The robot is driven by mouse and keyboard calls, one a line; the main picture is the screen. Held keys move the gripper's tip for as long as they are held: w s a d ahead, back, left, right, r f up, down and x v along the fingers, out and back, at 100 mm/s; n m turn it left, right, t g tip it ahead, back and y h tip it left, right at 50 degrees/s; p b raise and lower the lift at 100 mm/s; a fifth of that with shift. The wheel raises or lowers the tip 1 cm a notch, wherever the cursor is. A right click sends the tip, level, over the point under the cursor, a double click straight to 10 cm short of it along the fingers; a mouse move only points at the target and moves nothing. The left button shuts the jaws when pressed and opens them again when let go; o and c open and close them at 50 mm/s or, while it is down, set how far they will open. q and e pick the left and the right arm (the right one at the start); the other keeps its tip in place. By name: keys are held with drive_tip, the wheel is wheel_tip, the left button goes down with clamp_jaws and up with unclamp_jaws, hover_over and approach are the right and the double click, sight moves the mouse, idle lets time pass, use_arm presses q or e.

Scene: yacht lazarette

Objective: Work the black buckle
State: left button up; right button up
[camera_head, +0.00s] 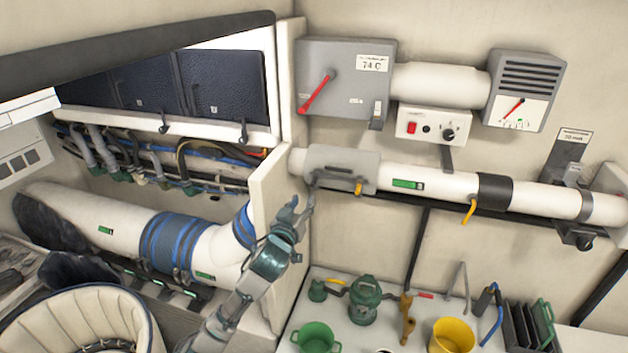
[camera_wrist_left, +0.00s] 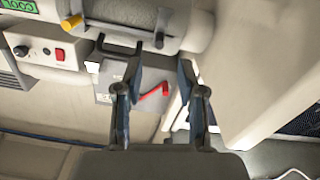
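A white pipe (camera_head: 440,185) runs along the back wall with a grey sleeve (camera_head: 343,168) clamped around its left end. A small black buckle-like lever (camera_head: 318,177) sits at the sleeve's lower left edge. In the left wrist view, the sleeve (camera_wrist_left: 125,14) is at the top, with a dark lever (camera_wrist_left: 160,36) and a black bar (camera_wrist_left: 120,47) below it. My left gripper (camera_head: 302,204) is just below the sleeve's left end; its fingers (camera_wrist_left: 158,72) are apart with nothing between them. I cannot tell whether a fingertip touches the lever. My right gripper is not in view.
A cream panel edge (camera_head: 272,215) stands close left of my gripper. A grey box with a red lever (camera_head: 318,92) and a switch box (camera_head: 433,126) are above the pipe.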

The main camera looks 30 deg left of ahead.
sight(313, 181)
use_arm(q)
drive_tip(key=p+x, duration=0.2)
drive_tip(key=x, duration=0.8)
drive_tip(key=shift+s+a, duration=0.1)
drive_tip(key=shift+w+p, duration=0.3)
drive_tip(key=shift+w, duration=0.05)
clamp_jaws()
